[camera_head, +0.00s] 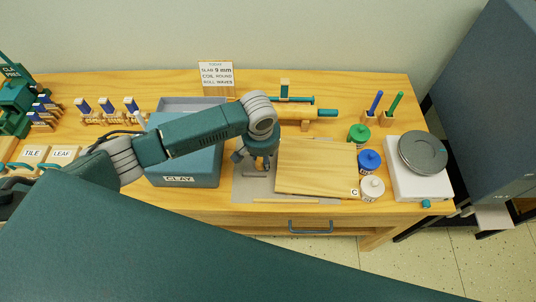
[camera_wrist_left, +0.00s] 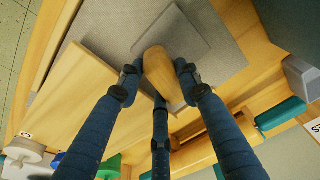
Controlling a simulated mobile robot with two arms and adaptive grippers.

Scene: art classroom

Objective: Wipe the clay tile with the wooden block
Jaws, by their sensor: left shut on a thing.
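My left gripper (camera_head: 255,162) is over the grey mat (camera_head: 243,191), pointing down. In the left wrist view its fingers (camera_wrist_left: 158,75) are shut around a rounded wooden block (camera_wrist_left: 160,72). The clay tile (camera_wrist_left: 190,38) is a thin grey square on the mat, under and beyond the block's end. The block overlaps the tile in this view; I cannot tell whether they touch. In the head view the gripper mostly hides the block and tile. My right gripper is not in view.
A wooden board (camera_head: 318,167) marked C lies right of the gripper. The clay box (camera_head: 183,168) stands to its left. A rolling pin (camera_head: 308,113) lies behind. Lidded jars (camera_head: 370,160) and a scale (camera_head: 420,182) stand on the right. A thin wooden strip (camera_head: 285,201) lies in front.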

